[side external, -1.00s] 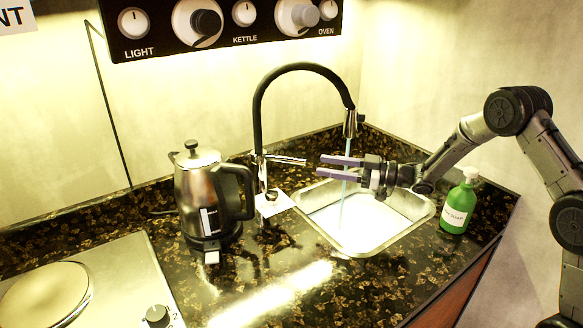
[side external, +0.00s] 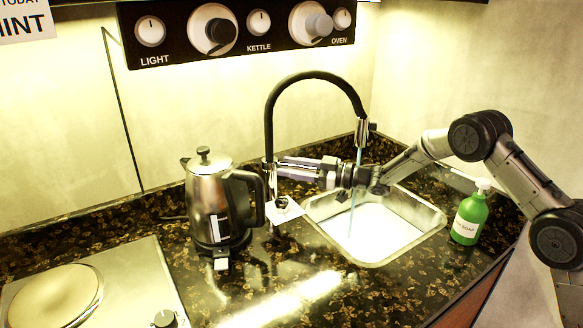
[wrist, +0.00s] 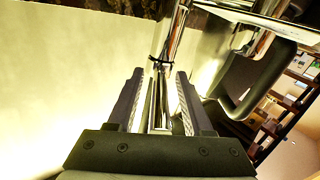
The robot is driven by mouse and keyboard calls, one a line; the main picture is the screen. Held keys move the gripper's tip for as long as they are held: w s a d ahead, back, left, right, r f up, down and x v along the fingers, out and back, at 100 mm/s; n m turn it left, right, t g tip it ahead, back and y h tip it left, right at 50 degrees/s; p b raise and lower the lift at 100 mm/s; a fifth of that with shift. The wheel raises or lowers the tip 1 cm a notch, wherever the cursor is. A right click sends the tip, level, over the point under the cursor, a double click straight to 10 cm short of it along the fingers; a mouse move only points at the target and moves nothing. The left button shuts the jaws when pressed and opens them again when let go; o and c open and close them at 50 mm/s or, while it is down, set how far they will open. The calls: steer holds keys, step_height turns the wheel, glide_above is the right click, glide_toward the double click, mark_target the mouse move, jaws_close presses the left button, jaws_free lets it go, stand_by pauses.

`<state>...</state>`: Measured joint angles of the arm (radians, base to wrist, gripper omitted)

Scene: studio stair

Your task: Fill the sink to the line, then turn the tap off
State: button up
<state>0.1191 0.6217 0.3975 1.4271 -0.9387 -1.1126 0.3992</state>
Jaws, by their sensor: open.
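The tap (side external: 310,75) has a black arched hose and a metal column. A pale stream of water (side external: 354,185) falls from its spout into the metal sink (side external: 412,246). Pale, whitish water (side external: 385,235) covers the basin's bottom; I cannot make out a fill line. My gripper (side external: 279,168) is open at the tap's column, beside the lever. In the wrist view the lever (wrist: 159,110) lies between the open fingers, with a visible gap on each side. The fingers partly hide the lever in the side view.
A metal kettle (side external: 208,210) with a black handle stands left of the tap, close to the gripper. A green soap bottle (side external: 467,222) stands right of the sink. A hob (side external: 120,275) is at the left. The counter front is clear.

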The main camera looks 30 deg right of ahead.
jaws_close()
steer(key=shift+d, duration=0.1)
stand_by(1.2)
